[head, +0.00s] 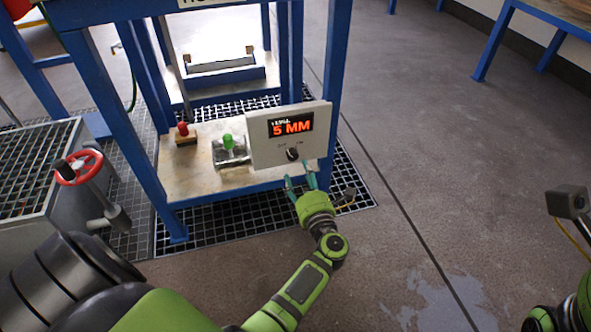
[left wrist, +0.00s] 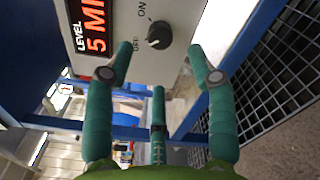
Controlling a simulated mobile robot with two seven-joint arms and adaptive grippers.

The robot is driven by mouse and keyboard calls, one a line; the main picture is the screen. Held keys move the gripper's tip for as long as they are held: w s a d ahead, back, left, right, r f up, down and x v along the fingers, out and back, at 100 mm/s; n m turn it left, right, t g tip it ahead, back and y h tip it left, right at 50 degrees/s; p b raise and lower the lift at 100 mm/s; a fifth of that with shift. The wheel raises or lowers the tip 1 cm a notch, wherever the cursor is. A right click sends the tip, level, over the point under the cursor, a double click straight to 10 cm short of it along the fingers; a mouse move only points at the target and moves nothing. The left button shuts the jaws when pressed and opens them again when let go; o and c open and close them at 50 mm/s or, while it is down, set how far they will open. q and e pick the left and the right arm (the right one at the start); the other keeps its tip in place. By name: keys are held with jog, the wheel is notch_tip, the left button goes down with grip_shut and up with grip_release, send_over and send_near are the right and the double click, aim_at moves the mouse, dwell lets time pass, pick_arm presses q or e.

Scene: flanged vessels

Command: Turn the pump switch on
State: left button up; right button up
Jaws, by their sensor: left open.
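The pump switch is a black round knob (head: 292,154) on a pale control panel (head: 256,154), under a red display reading "5 MM". It also shows in the left wrist view (left wrist: 159,35), beside the labels ON and OFF; its light mark seems to lie on the OFF side. My left gripper (head: 300,181) is just below and in front of the knob in the head view. In the left wrist view its green fingers (left wrist: 160,62) are spread, empty and apart from the knob. My right gripper's fingers are out of view; only parts of that arm show at the right edge.
A blue-framed stand (head: 150,130) carries the panel, with a green button (head: 228,141) and a red button (head: 183,129) on its board. A red valve wheel (head: 79,168) stands at the left.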

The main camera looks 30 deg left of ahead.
aim_at(294, 157)
pick_arm(q)
jog(key=b+x, duration=0.2)
jog(key=x, duration=0.4)
jog(key=shift+w, duration=0.1)
grip_shut()
